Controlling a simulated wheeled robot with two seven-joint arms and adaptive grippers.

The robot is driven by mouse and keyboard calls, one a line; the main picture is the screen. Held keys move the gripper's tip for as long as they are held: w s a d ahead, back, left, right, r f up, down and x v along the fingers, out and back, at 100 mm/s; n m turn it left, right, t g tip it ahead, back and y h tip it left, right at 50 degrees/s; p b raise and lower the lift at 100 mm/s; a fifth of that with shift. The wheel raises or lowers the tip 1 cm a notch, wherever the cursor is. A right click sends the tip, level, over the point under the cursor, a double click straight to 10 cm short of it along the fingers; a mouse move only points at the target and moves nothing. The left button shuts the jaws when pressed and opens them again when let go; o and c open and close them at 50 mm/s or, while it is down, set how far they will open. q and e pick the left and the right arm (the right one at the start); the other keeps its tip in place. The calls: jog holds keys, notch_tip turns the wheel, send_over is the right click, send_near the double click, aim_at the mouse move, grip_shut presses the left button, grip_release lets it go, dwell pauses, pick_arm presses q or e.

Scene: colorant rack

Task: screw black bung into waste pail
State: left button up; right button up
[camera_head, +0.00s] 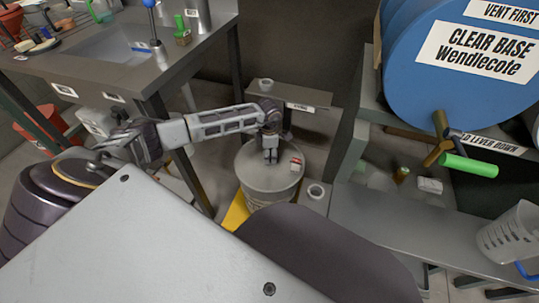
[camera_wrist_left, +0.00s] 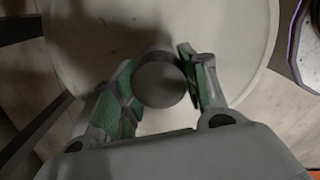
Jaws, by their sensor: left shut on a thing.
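The waste pail (camera_head: 262,184) is a pale grey bucket with a round lid, standing on the floor between the two benches. Its lid fills most of the left wrist view (camera_wrist_left: 85,60). My left gripper (camera_head: 270,157) points down over the lid. In the left wrist view its two green-padded fingers (camera_wrist_left: 158,82) are shut on the dark round black bung (camera_wrist_left: 160,84). The bung is at the lid's surface or just above it; I cannot tell whether it sits in an opening. My right gripper is not in view.
A red and white item (camera_head: 296,163) lies on the lid's right side. A blue drum (camera_head: 465,55) with a green-handled tap (camera_head: 468,165) is at the upper right.

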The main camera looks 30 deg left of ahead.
pick_arm(q)
jog(key=m+b, duration=0.1)
jog(key=m, duration=0.3)
jog(key=shift+m+b, duration=0.5)
jog(key=shift+m, duration=1.6)
jog(key=o, duration=1)
jog(key=shift+c, duration=0.2)
